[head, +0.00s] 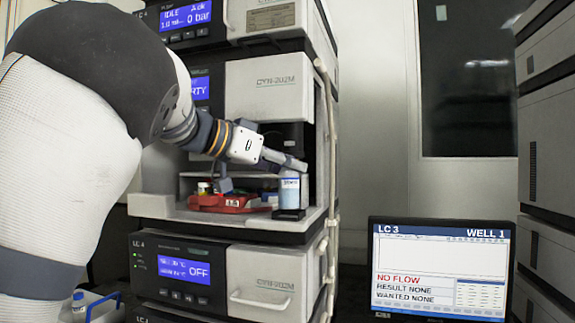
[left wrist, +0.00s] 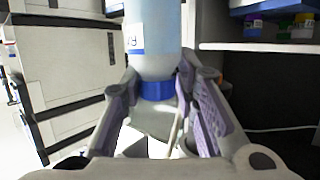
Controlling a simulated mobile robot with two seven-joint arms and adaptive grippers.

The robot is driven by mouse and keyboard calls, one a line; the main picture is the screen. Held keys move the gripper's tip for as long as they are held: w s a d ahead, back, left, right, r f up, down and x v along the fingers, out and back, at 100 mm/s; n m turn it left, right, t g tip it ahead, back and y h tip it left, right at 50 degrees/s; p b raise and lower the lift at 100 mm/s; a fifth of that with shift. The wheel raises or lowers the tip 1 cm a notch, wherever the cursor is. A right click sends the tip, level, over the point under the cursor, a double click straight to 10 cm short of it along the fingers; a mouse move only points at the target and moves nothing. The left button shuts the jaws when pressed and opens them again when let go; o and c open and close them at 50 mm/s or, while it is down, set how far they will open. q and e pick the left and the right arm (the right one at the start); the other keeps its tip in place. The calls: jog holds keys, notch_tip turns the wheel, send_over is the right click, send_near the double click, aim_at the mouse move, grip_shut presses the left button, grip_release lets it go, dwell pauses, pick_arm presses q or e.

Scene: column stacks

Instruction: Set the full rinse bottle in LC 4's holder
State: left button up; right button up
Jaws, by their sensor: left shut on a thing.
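The rinse bottle (head: 289,190) is upright, with pale blue liquid and a white label, at the right front of the open bay in the stack. My left gripper (head: 284,163) is shut on its top end. In the left wrist view the bottle (left wrist: 153,45) appears inverted, its blue cap (left wrist: 157,90) between the fingers of my left gripper (left wrist: 162,105). A dark block, perhaps the holder (head: 289,214), is directly below the bottle. Whether the bottle rests in it or hangs just above, I cannot tell. My right gripper is not in view.
A red tray (head: 232,204) with small vials sits left of the bottle in the bay. A monitor (head: 440,268) reading LC 3, NO FLOW stands at lower right. Pale tubing (head: 333,150) runs down the stack's right edge.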

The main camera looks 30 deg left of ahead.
pick_arm(q)
jog(key=shift+f, duration=0.75)
jog(key=o, duration=1)
jog(key=shift+c, duration=0.2)
